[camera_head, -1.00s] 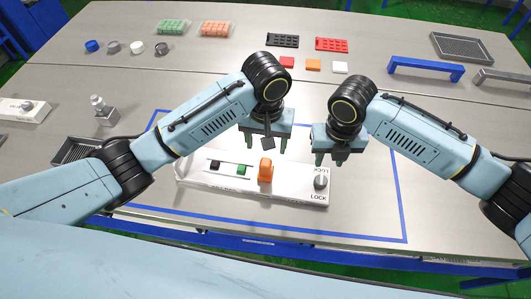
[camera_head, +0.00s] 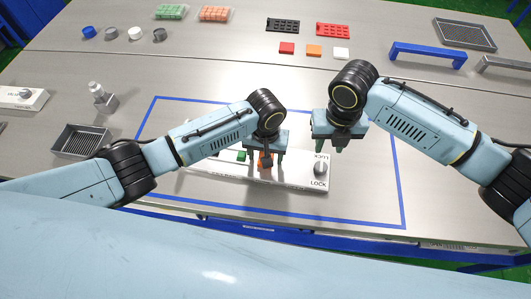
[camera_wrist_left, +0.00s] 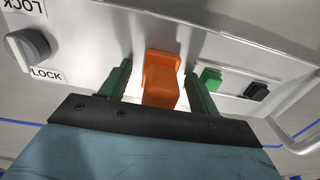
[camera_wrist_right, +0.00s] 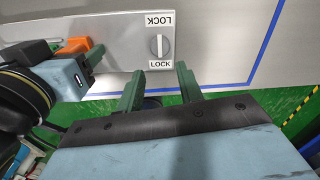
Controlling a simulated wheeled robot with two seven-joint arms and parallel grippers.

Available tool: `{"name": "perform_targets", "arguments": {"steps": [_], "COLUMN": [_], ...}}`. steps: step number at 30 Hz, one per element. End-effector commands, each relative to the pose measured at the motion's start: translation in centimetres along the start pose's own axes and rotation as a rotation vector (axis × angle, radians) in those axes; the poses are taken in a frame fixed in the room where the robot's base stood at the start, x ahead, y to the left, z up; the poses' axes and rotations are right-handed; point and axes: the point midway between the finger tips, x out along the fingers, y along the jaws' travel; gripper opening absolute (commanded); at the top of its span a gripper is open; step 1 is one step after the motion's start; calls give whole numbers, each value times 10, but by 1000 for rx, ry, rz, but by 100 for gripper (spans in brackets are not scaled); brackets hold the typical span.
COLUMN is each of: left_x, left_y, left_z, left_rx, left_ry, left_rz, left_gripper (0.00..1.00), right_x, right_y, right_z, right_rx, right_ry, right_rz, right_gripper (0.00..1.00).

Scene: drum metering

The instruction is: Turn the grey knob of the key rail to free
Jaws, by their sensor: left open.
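The key rail (camera_head: 303,183) is a white bar on the table. Its grey knob (camera_head: 320,169) is at the right end, between two LOCK labels; the right wrist view shows the knob's mark (camera_wrist_right: 159,45) running straight between them. An orange block (camera_wrist_left: 160,80), a green block (camera_wrist_left: 210,78) and a black block (camera_wrist_left: 257,90) sit along the rail. My left gripper (camera_head: 266,163) is open, with its fingers on either side of the orange block; I cannot tell if they touch it. My right gripper (camera_head: 336,147) is open and empty, above and close to the knob.
Blue tape (camera_head: 402,200) frames the rail's area. A dark tray (camera_head: 82,140), a small metal fixture (camera_head: 103,98) and another white knob panel (camera_head: 22,97) stand at the left. Coloured tiles (camera_head: 314,50) and a blue handle (camera_head: 428,53) are at the back. My grippers are close together.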

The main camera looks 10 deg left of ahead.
Motion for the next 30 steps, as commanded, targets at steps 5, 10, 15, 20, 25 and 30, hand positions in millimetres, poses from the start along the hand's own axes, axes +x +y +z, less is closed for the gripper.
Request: {"name": "perform_targets", "arguments": {"steps": [5,10,15,20,25,30], "left_x": [0,0,0,-1,-1,-1], "left_y": [0,0,0,0,0,0], "left_z": [0,0,0,0,0,0], "left_rx": [0,0,0,0,0,0], "left_ry": [0,0,0,0,0,0], "left_rz": [0,0,0,0,0,0], "left_gripper": [54,32,9,0,0,0], "right_x": [0,0,0,0,0,-2], "right_y": [0,0,0,0,0,0], "right_z": [0,0,0,0,0,0], "right_rx": [0,0,0,0,0,37], "right_ry": [0,0,0,0,0,-1], "right_rz": [0,0,0,0,0,0], "right_gripper": [36,36,36,36,53,55]}}
